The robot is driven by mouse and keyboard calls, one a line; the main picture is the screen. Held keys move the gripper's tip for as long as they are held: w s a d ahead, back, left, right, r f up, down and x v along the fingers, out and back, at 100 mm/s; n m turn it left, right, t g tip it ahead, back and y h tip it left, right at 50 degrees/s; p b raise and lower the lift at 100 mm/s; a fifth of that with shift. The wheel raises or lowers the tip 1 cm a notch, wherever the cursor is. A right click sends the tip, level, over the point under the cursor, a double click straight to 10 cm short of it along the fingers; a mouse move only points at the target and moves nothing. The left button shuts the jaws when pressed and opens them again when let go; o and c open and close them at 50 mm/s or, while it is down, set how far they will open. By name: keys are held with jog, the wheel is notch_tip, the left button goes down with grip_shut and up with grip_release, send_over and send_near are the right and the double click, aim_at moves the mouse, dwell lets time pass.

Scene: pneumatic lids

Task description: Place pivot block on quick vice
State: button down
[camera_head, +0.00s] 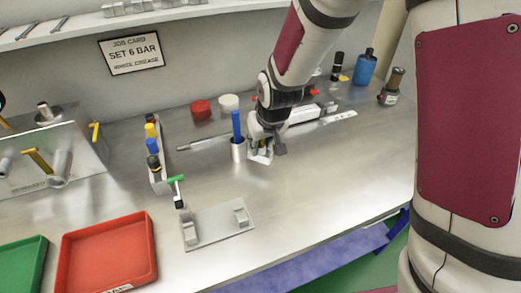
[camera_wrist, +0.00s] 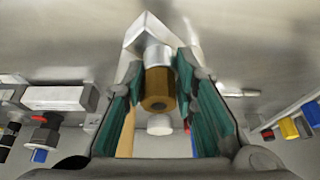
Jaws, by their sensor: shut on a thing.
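My gripper (camera_head: 266,146) is over the middle of the steel bench, its fingers pointing down. In the wrist view my gripper (camera_wrist: 160,80) is shut on a silver block with a brass-coloured round part, which I take as the pivot block (camera_wrist: 157,55). In the head view a small pale part of the pivot block (camera_head: 261,158) shows below the fingers; I cannot tell whether it touches the bench. The quick vice appears to be the grey plate with two upright jaws (camera_head: 217,230) at the front of the bench, left of and nearer than my gripper. Its gap looks empty.
A holder with a blue pen-like thing (camera_head: 237,148) stands just left of my gripper. A green-topped lever (camera_head: 176,181) rises behind the plate's left side. A rack of coloured pieces (camera_head: 153,150) and a red tray (camera_head: 107,254) are farther left. Bench right of the plate is clear.

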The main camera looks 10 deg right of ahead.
aim_at(262, 149)
jog(key=shift+f, duration=1.7)
jog(key=shift+f, duration=0.1)
jog(key=c, duration=1.7)
grip_release()
jog(key=shift+f, duration=0.1)
jog(key=o, duration=0.4)
